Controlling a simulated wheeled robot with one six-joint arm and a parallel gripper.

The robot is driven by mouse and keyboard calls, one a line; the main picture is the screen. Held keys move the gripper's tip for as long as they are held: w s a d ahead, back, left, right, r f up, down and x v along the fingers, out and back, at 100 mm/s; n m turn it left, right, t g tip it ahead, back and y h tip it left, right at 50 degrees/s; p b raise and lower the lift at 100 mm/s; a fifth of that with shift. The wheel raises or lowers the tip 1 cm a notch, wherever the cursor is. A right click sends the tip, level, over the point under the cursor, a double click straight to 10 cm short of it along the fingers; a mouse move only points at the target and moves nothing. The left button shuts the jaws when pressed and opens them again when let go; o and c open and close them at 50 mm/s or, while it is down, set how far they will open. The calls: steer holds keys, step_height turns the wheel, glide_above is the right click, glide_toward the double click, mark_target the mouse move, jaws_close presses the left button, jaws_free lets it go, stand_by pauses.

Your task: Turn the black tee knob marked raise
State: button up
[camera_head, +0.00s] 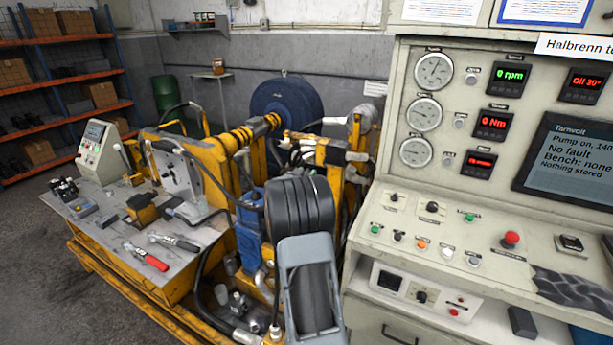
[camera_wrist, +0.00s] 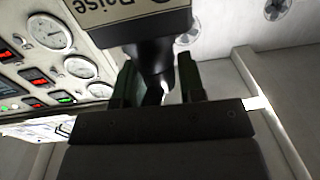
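The black tee knob (camera_wrist: 152,50) shows in the wrist view at the top centre, close to the camera. A label reading Raise (camera_wrist: 122,6) appears upside down just above it. My gripper (camera_wrist: 160,80) has its two dark fingers apart, one on each side of the knob's narrow part. A gap shows beside the right finger; I cannot tell whether the left finger touches the knob. In the head view I cannot make out the gripper's fingers or this knob.
The pale control console (camera_head: 480,140) with gauges, red displays and a screen fills the head view's right side. Left stands a yellow test bench (camera_head: 105,285) with a grey tabletop holding tools. Clear floor (camera_head: 45,265) lies at the far left.

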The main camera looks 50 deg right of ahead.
steer(key=c, duration=0.6)
steer(key=shift+o, duration=0.2)
steer(key=shift+m+g, duration=0.3)
steer(key=shift+g, duration=0.2)
steer(key=o, duration=1)
steer(key=b+v, duration=0.2)
steer(key=v, duration=1.1)
steer(key=shift+a+f+b, duration=0.15)
steer(key=shift+a+b, duration=0.25)
steer(key=shift+a, duration=0.05)
steer(key=shift+c, duration=0.3)
